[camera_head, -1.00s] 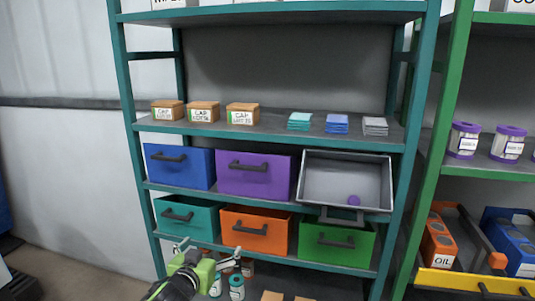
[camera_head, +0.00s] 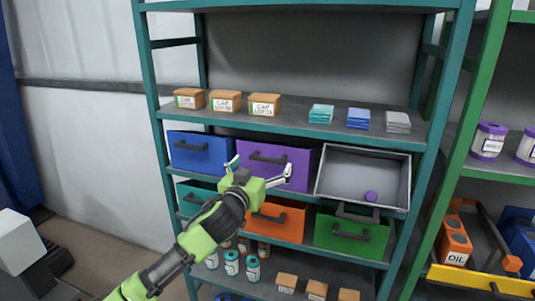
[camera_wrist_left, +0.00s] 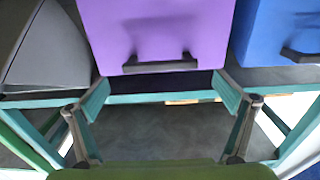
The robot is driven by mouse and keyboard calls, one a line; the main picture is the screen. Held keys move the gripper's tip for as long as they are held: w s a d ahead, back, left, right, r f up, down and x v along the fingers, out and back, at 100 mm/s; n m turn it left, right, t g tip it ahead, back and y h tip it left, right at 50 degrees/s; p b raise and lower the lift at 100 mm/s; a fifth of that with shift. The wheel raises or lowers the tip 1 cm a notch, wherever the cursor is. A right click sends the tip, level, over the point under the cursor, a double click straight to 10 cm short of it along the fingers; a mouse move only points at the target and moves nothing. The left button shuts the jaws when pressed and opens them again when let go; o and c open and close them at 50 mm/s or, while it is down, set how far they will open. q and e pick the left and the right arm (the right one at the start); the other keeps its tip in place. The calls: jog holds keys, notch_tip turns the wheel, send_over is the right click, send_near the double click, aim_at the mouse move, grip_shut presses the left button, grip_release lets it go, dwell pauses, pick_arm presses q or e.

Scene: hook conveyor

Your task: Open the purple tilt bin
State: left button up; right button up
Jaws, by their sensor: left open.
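The purple tilt bin (camera_head: 301,160) is in the middle of the upper bin row on the teal shelf. Its front stands upright, shut, with a dark handle (camera_head: 267,157) across it. My left gripper (camera_head: 260,169) is open and empty, in front of the purple bin's lower part, and hides some of it. In the left wrist view the purple bin (camera_wrist_left: 155,30) fills the upper middle, with its handle (camera_wrist_left: 160,65) just beyond my spread fingers (camera_wrist_left: 162,95). The fingers look apart from the handle. My right gripper is not in view.
A blue bin (camera_head: 200,165) is left of the purple one. A grey bin (camera_head: 345,172) on the right is tilted open with a purple ball (camera_head: 371,196) inside. Teal, orange (camera_head: 285,222) and green (camera_head: 340,245) bins sit below. Small boxes stand on the shelf above.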

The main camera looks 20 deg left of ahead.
aim_at(266, 159)
pick_arm(q)
jog(key=shift+w+p, duration=0.5)
jog(key=shift+w, duration=1.8)
